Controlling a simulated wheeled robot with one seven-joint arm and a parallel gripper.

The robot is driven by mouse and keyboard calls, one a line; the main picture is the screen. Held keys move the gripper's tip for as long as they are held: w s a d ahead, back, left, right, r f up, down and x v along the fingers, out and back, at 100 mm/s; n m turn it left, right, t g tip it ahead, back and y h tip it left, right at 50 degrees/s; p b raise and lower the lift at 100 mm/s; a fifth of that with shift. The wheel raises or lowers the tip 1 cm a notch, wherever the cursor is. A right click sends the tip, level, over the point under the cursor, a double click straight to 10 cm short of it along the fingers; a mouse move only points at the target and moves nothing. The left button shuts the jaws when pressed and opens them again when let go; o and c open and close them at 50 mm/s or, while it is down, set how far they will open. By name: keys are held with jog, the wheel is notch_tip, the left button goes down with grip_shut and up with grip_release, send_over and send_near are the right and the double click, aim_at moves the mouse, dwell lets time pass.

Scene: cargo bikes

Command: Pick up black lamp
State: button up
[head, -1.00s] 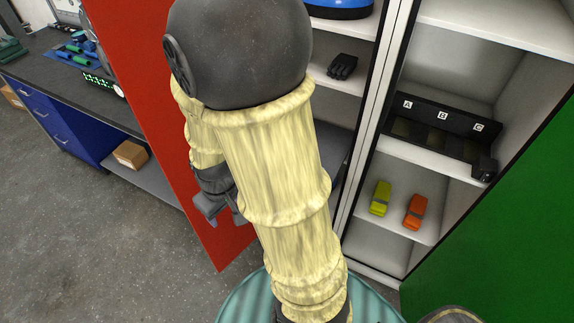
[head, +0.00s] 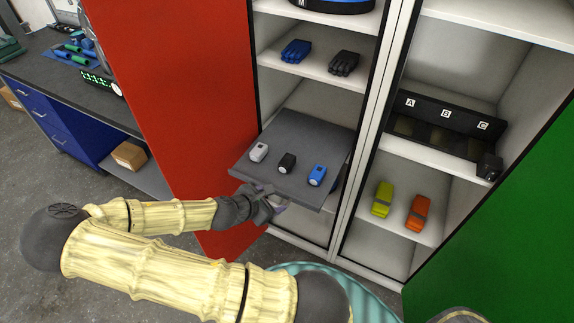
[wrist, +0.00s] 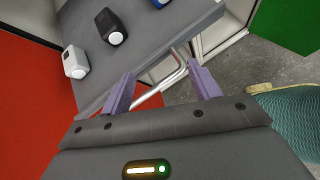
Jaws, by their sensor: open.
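The black lamp (head: 287,163) stands on the pulled-out grey tray (head: 315,132), between a white lamp (head: 259,152) and a blue lamp (head: 318,175). In the wrist view the black lamp (wrist: 110,25) is at the top, beyond my fingers, with its round white face showing. My gripper (wrist: 163,92) is open, with its two purple fingers apart. It is at the tray's front edge, close to a metal bar handle (wrist: 160,88) that shows between the fingers. My gripper (head: 268,205) is just below and in front of the lamps in the head view. No lamp is between the fingers.
A red door (head: 195,90) stands open left of the tray. Blue gloves (head: 296,50) and black gloves (head: 344,63) lie on the shelf above.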

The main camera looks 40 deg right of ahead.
aim_at(284, 162)
jog(key=w+r+n+t, duration=0.1)
jog(key=w+r+n+t+h, duration=0.1)
jog(key=n, duration=0.1)
jog(key=w+d+r+n+h, duration=0.1)
jog(key=w, duration=0.1)
jog(key=shift+r+n+t, duration=0.15)
jog(key=shift+n+t, duration=0.25)
jog(key=shift+w+r+n+t+h, duration=0.25)
jog(key=shift+r+n+t+h, duration=0.05)
jog(key=shift+n, duration=0.1)
jog(key=x, duration=1.2)
jog(key=shift+f+p, duration=0.2)
jog(key=shift+p, duration=0.2)
